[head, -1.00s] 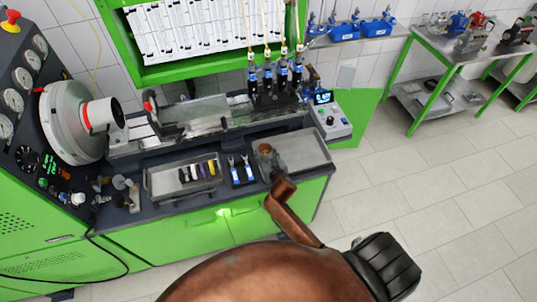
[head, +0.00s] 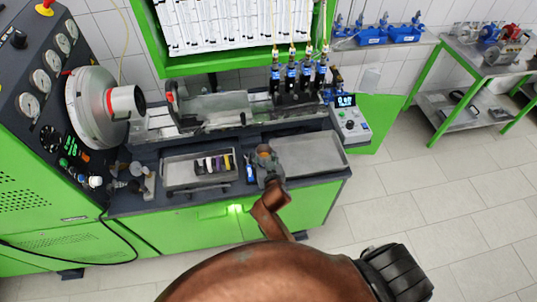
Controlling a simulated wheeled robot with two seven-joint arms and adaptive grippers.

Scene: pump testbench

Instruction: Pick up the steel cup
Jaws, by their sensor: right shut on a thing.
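My right gripper (head: 267,166) is small and dark grey at the end of my copper-coloured arm, over the bench front by the left end of the flat steel tray. It is shut on a small round thing, which looks like the steel cup (head: 264,150); a brownish top with a greyish rim shows at its tips. The cup's lower part is hidden by the gripper, and I cannot tell whether it touches the bench. My left gripper is out of view.
The flat steel tray (head: 318,160) to the right is empty. A second tray (head: 178,175) holds several dark, yellow and purple pieces. A control box (head: 350,122) stands at the bench's right end.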

